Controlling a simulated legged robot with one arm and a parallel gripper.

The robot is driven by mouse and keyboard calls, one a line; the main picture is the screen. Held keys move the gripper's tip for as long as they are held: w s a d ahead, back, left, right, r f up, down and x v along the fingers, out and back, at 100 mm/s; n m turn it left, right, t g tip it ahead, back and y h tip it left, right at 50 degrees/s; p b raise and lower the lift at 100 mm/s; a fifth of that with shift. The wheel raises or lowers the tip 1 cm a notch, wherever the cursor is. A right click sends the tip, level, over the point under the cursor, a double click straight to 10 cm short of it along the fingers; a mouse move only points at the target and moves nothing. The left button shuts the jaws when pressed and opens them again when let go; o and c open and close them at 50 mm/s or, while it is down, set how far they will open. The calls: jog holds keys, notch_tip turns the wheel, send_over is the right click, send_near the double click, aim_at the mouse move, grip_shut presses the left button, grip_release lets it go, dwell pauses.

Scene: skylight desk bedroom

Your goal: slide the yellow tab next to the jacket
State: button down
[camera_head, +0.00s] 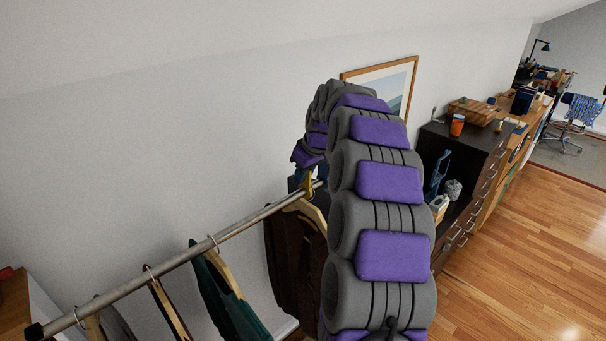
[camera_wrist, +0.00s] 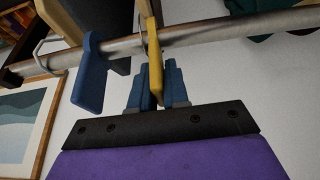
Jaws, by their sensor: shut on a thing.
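The yellow tab (camera_wrist: 154,62) hangs on the metal rail (camera_wrist: 205,32) in the wrist view, its lower end between my gripper's blue fingers (camera_wrist: 157,88). My gripper is shut on it. In the head view the yellow tab (camera_head: 309,183) shows only as a small piece near the rail's far end, partly hidden by my arm. A dark brown garment (camera_head: 287,250), which may be the jacket, hangs on a wooden hanger close by on the near side. My arm covers its right part. A blue tab-like piece (camera_wrist: 92,76) hangs beside the yellow one, apart from it.
A teal garment (camera_head: 222,285) and other hangers hang nearer along the rail (camera_head: 165,265). A framed picture (camera_head: 385,88) is on the wall behind. A dark drawer cabinet (camera_head: 470,150) stands to the right. Wooden floor (camera_head: 535,240) is clear at the right.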

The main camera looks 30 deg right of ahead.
jog(key=a, duration=0.2)
jog(key=a+b, duration=0.1)
jog(key=a, duration=0.1)
jog(key=s+a+b, duration=0.1)
jog(key=a, duration=0.1)
jog(key=shift+w, duration=0.1)
jog(key=c, duration=1.2)
grip_release()
jog(key=shift+d, duration=0.3)
jog(key=shift+a+r, duration=0.1)
jog(key=shift+r, duration=0.45)
jog(key=v, duration=1.6)
jog(key=shift+s+b, duration=0.25)
jog(key=shift+b, duration=0.2)
